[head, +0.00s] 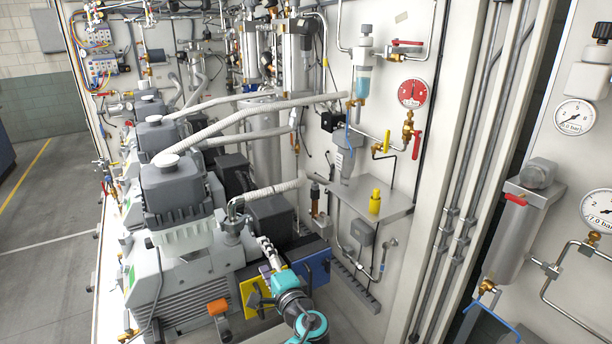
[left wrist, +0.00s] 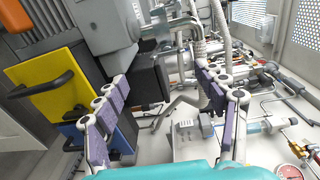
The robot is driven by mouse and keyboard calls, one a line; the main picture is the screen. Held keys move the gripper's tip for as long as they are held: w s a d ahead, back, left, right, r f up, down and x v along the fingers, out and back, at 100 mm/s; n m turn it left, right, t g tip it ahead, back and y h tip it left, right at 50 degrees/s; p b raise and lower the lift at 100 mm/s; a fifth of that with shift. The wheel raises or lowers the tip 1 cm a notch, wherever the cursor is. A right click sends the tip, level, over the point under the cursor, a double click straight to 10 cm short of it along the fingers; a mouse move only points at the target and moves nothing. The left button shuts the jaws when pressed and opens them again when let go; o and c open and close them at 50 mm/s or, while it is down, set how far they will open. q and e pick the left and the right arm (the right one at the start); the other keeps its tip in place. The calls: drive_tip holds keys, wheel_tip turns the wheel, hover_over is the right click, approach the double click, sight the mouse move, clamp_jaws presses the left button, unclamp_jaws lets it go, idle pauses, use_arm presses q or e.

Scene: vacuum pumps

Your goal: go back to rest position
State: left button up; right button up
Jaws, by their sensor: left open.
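My left gripper (head: 266,250) shows in the head view beyond the teal wrist at the bottom centre, in front of the grey vacuum pump (head: 190,275). It looks close to a yellow plate (head: 256,296) and a blue plate (head: 317,268) with black handles; I cannot tell whether it touches anything. In the left wrist view the two purple-padded fingers of the left gripper (left wrist: 161,80) are spread wide with nothing held between them. My right gripper is in neither view.
A wall shelf (head: 350,204) with a yellow bottle (head: 375,201) is to the right of my left gripper. Pipes, a red gauge (head: 413,93) and valves cover the white panel. Ribbed hoses (head: 265,191) run over the pumps. Open floor (head: 45,240) lies at the far left.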

use_arm(q)
drive_tip(key=s+a+f+n+g+h, duration=0.3)
drive_tip(key=s+a+f+n+g, duration=0.25)
drive_tip(key=s+a, duration=0.4)
drive_tip(key=s+d+f+n+g+h+b, duration=0.1)
drive_tip(key=s+d+f+n+h, duration=0.1)
drive_tip(key=s, duration=0.6)
drive_tip(key=s+d+f+n+g+h, duration=0.1)
drive_tip(key=s+d+f+n+h, duration=0.2)
drive_tip(key=s, duration=0.5)
drive_tip(key=shift+d+f+n+h+b, duration=0.2)
drive_tip(key=shift+d+n+h+b, duration=0.2)
drive_tip(key=shift+d+n+h, duration=0.3)
